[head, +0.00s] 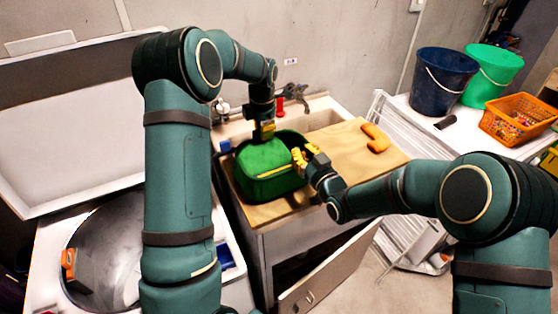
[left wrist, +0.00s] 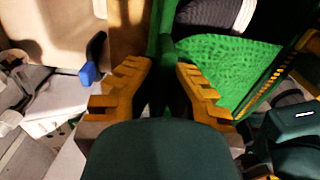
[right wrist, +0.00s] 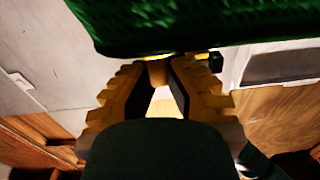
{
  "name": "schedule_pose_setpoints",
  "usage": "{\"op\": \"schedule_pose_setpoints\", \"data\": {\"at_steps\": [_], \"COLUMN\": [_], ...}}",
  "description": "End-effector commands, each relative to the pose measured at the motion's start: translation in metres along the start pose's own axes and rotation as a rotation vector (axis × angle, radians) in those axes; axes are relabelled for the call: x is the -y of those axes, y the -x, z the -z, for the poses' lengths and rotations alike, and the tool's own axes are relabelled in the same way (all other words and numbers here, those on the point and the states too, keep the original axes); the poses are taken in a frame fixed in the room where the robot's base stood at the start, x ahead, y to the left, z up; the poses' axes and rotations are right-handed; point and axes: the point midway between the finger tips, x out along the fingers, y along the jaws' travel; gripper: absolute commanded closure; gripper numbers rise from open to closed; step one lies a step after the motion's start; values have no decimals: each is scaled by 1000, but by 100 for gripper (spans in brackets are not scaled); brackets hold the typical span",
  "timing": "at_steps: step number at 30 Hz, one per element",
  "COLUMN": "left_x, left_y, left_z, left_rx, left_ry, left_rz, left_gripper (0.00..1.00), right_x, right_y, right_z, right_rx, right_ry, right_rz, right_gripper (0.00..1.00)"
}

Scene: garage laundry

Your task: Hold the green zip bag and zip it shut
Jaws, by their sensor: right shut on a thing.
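The green zip bag (head: 270,188) stands on the wooden board by the sink, with a yellow zip line along its front upper edge. A bright green panel (head: 262,158) shows on top, with a dark gap behind it. My left gripper (head: 264,130) is at the bag's back edge; in the left wrist view its fingers (left wrist: 166,85) close on a green strip of the bag. My right gripper (head: 300,158) is at the bag's right side. In the right wrist view its fingers (right wrist: 160,80) are shut on a small tan zip pull (right wrist: 158,72) just below the bag.
The wooden board (head: 345,150) has free room to the right, with an orange curved object (head: 375,138) on it. The tap (head: 292,92) stands behind. A blue bucket (head: 443,80), a green bucket (head: 492,72) and an orange basket (head: 518,120) are at the far right.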

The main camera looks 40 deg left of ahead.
Motion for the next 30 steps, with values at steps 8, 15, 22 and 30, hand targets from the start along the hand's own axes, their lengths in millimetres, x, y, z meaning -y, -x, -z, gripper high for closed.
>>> {"op": "schedule_pose_setpoints", "data": {"at_steps": [8,15,22,30], "left_x": [2,1,1,0], "left_y": [0,0,0,0], "left_z": [-1,-1,0,0], "left_rx": [-1,-1,-1,0], "left_ry": [-4,-4,-3,-2], "left_rz": [4,3,2,1], "left_gripper": [100,100,100,100], "right_x": [-21,-21,-20,-21], "right_y": [0,0,0,7], "right_z": [1,1,0,0], "right_rx": [-1,-1,-1,1], "right_ry": [1,1,1,0], "right_rz": [0,0,0,0], "right_gripper": [100,76,54,54]}}
